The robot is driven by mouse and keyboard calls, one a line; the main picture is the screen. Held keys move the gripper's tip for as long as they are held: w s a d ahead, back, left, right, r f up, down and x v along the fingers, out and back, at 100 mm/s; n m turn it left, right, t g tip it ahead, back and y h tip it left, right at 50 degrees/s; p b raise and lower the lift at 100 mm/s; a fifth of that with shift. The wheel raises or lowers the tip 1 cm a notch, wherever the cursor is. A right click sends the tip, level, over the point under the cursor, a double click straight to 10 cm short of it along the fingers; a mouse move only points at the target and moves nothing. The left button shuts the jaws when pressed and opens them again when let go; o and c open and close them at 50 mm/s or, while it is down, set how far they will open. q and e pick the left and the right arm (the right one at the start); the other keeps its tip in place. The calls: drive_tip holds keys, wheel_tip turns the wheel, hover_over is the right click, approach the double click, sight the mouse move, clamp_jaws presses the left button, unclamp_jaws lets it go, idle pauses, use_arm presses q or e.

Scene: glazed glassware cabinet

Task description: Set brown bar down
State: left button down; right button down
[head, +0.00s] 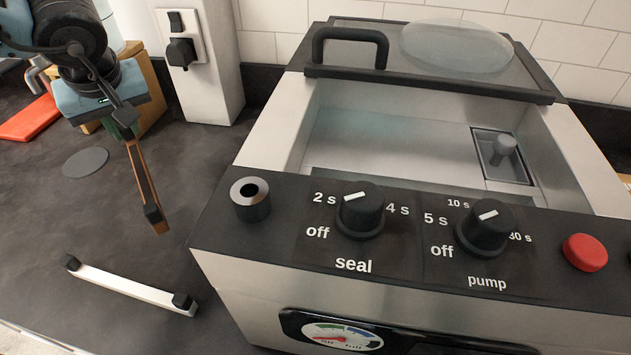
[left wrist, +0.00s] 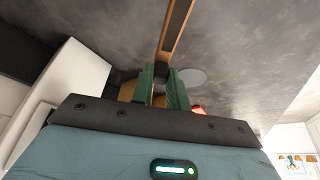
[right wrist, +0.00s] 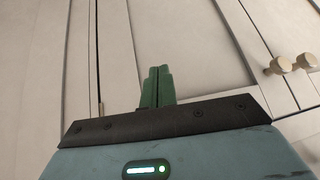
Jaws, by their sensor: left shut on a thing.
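The brown bar (head: 142,178) is a thin wooden-looking strip with black end blocks. My left gripper (head: 124,124) is shut on its upper end, and the bar hangs steeply down over the dark counter, left of the sealing machine. Whether its lower end touches the counter I cannot tell. In the left wrist view the green fingers (left wrist: 163,84) close on the black end block, and the bar (left wrist: 176,28) runs away from them. My right gripper (right wrist: 158,86) shows only in its wrist view, its green fingers together with nothing visible between them, in front of pale cabinet doors.
A white bar (head: 130,287) with black ends lies near the counter's front edge. The sealing machine (head: 225,262) with knobs fills the right. A grey disc (head: 86,162), an orange-red board (head: 30,120) and a white socket post (head: 208,80) stand left. Counter between disc and white bar is clear.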

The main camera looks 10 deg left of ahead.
use_arm(q)
drive_tip(key=shift+r, duration=0.1)
drive_tip(key=shift+s, duration=0.2)
drive_tip(key=shift+w+f+p, duration=0.1)
drive_tip(key=shift+f+p, duration=0.2)
drive_tip(key=shift+f, duration=4.65)
drive_tip(key=shift+f, duration=0.1)
drive_tip(key=c, duration=1.4)
unclamp_jaws()
